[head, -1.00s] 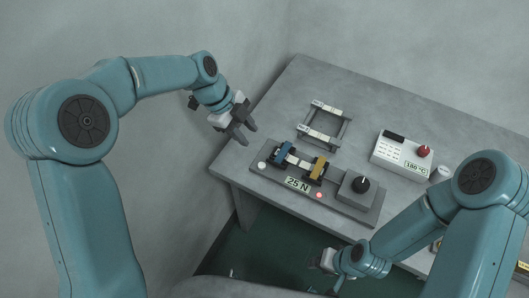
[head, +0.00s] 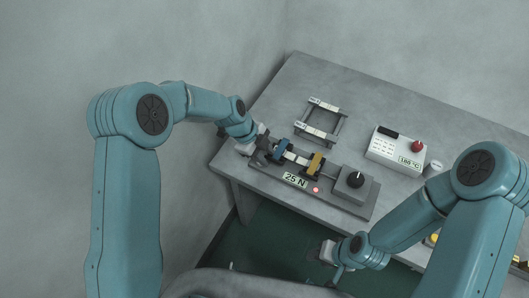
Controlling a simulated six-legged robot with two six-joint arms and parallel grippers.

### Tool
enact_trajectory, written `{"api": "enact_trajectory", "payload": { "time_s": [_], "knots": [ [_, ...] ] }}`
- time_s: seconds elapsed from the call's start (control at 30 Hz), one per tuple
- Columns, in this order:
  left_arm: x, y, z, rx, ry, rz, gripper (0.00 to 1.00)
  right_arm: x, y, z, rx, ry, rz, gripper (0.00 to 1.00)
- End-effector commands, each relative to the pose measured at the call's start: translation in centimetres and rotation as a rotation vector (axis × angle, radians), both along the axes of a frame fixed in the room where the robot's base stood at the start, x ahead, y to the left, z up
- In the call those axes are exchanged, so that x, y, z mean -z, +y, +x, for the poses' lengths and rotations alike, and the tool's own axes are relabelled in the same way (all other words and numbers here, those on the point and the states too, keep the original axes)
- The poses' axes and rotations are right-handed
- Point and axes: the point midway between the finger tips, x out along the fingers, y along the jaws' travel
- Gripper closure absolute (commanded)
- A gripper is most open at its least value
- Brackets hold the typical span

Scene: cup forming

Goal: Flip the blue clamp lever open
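The blue clamp lever (head: 283,149) is on the left part of a dark fixture base (head: 353,207) on the table. A yellow clamp lever (head: 314,164) is to its right, and a pale strip lies between the two. My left gripper (head: 268,153) is at the left end of the fixture, close beside the blue lever. Its fingers are small and dark against the base, so I cannot tell contact or how far apart they are. My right gripper (head: 326,252) hangs low in front of the table, away from the fixture; its fingers are unclear.
The fixture carries a "25 N" display (head: 295,180), a lit red light (head: 316,190) and a box with a black knob (head: 355,180). A metal frame (head: 321,121) stands behind it. The back table is clear.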

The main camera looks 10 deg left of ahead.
Motion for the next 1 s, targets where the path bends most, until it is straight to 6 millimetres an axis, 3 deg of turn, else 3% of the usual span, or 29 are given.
{"api": "enact_trajectory", "payload": {
  "time_s": [0.03, 0.1, 1.0],
  "knots": [
    [-0.02, 0.00, 0.00, 0.000, 0.000, 0.000, 0.85, 0.00, 0.00, 0.00, 0.000, 0.000, 0.000, 0.57],
    [-0.02, 0.00, -0.01, 0.000, 0.000, 0.000, 1.00, 0.00, 0.00, 0.00, 0.000, 0.000, 0.000, 0.57],
    [0.01, 0.14, -0.02, 0.000, 0.001, 0.001, 1.00, 0.01, 0.00, 0.00, 0.000, 0.000, 0.000, 0.57]
  ]
}}
